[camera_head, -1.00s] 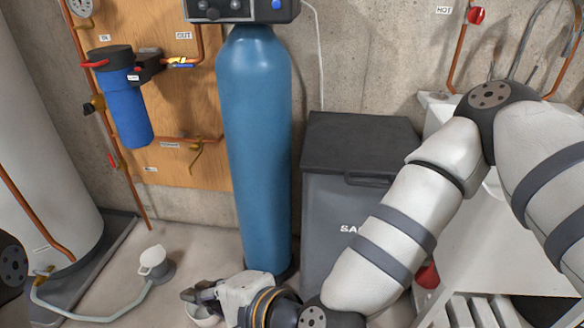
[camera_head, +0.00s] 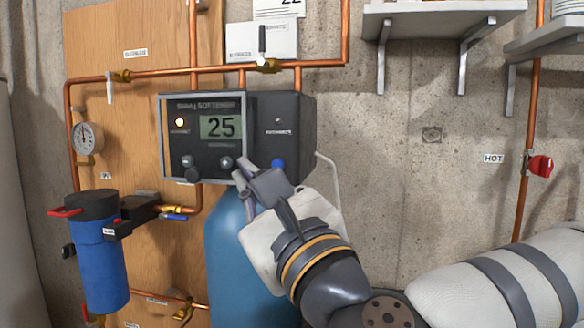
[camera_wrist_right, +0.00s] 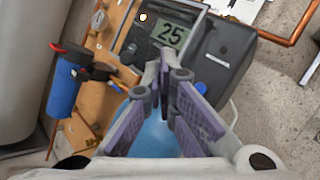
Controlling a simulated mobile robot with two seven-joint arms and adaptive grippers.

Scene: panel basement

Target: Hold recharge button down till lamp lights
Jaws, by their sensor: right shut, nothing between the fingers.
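The softener control head (camera_head: 238,135) is a dark box on top of the blue tank (camera_head: 235,250). Its display (camera_head: 221,126) reads 25. A round blue button (camera_head: 278,165) is low on its right part, under a small label I cannot read clearly; I cannot confirm that it is the recharge button. A small lamp (camera_head: 180,122) left of the display glows pale orange. My right gripper (camera_head: 244,172) is shut and empty, its fingertips in front of the lower panel, left of the blue button. In the wrist view the fingertips (camera_wrist_right: 165,62) appear just below the display. Contact cannot be judged.
Dark knobs (camera_head: 192,174) sit low on the panel. Copper pipes (camera_head: 150,74) run above it and down the left. A blue filter (camera_head: 103,262) hangs left of the tank. Shelves (camera_head: 440,15) are at upper right. The concrete wall right of the control head is mostly bare.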

